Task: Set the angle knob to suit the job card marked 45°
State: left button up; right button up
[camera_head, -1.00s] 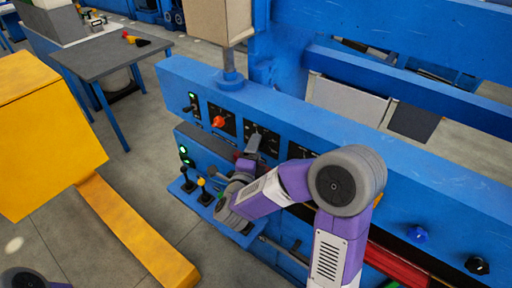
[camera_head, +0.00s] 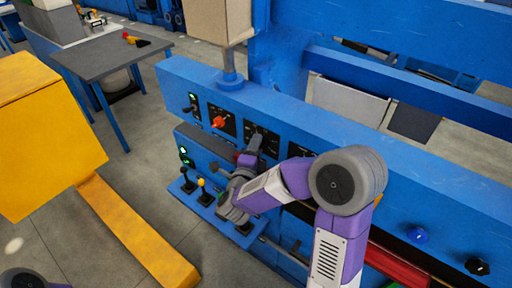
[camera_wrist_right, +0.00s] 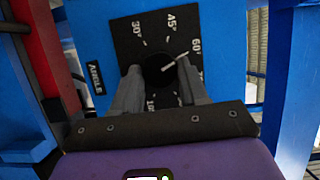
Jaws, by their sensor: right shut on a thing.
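The angle knob (camera_wrist_right: 160,72) is black and round with a white pointer line. It sits on a black dial plate (camera_wrist_right: 130,42) labelled ANGLE, with 30°, 45° and 60° marks; a further mark below is partly hidden. The pointer slants up and right, toward 60°. My right gripper (camera_wrist_right: 158,78) is shut on the knob, one finger on each side. In the head view my right gripper (camera_head: 250,158) is at the blue panel, in front of the dial plate (camera_head: 268,136), and hides the knob. I cannot make out a job card. My left gripper is out of view.
An orange-red knob (camera_head: 219,122) is left of the dial. Levers with yellow (camera_head: 201,182) and black tops stand below. A blue knob (camera_head: 417,235) and a black knob (camera_head: 478,266) are far right. A yellow machine part (camera_head: 45,130) and grey table (camera_head: 110,57) stand left.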

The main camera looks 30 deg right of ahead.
jog(key=shift+w+r+n+g+y+p, duration=0.15)
jog(key=shift+n+g+p, duration=0.4)
jog(key=shift+n+p, duration=0.85)
jog(key=shift+s+r+n+g+y+p, duration=0.1)
jog(key=shift+n+g+y+p, duration=0.15)
jog(key=shift+n+g+p, duration=1.05)
jog(key=shift+w+r+n+t+y+p, duration=0.15)
jog(key=shift+n+p, duration=0.75)
jog(key=shift+p, duration=1.15)
jog(key=o, duration=1)
jog(key=shift+o, duration=0.2)
jog(key=shift+a, duration=0.1)
